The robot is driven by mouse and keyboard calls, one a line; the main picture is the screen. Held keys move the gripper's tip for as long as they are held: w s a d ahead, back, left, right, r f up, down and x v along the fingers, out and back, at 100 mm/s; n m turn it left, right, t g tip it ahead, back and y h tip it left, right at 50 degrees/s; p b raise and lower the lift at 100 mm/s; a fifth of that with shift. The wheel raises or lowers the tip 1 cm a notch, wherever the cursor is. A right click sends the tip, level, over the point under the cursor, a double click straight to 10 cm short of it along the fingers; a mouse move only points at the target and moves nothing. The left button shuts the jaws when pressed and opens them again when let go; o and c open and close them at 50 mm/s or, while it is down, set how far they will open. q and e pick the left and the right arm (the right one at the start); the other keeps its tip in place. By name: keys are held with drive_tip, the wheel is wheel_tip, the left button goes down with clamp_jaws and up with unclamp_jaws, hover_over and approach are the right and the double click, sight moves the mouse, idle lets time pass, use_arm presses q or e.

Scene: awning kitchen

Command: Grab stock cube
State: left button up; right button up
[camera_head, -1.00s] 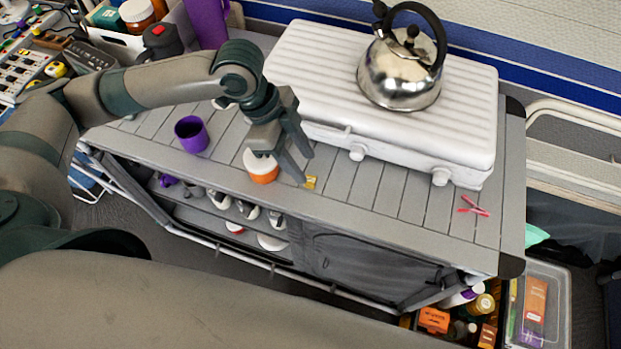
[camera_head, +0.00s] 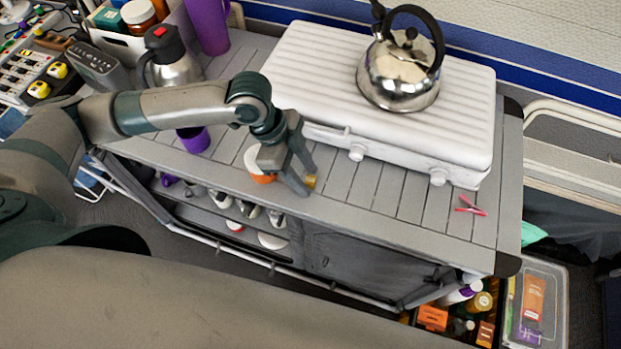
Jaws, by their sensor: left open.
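The stock cube (camera_head: 310,181) is a small yellow block on the slatted grey counter, in front of the white stove. My left gripper (camera_head: 305,183) points down at it, open, with its fingertips close to the cube at counter height. One finger partly hides the cube. I cannot tell whether the fingers touch it. My right gripper is not in view.
An orange jar with a white lid (camera_head: 259,166) stands just left of the gripper, partly hidden. The white stove (camera_head: 400,140) with a steel kettle (camera_head: 400,72) is behind.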

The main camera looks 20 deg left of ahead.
use_arm(q)
drive_tip(key=shift+c, duration=0.3)
clamp_jaws()
drive_tip(key=shift+r, duration=0.15)
